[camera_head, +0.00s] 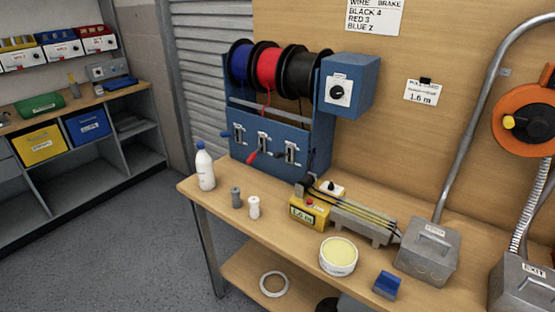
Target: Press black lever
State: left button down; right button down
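The blue wire dispenser (253,165) stands at the back left of the workbench. Three levers sit in a row on its front: a blue-handled lever (227,135), a red-handled lever (252,156) and, at the right, the black lever (278,154). The red handle points down and to the left; the black handle is small and dark, so its exact angle is hard to tell. Blue (240,62), red (266,68) and black (300,73) wire spools sit above them. Neither of my grippers is in view.
A blue dial box (350,85) juts out right of the spools.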

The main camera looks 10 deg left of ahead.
aim_at(276, 155)
jog(key=k, duration=0.3)
jog(key=u, duration=0.25)
jog(key=i, duration=1.35)
jog(key=z, duration=0.5)
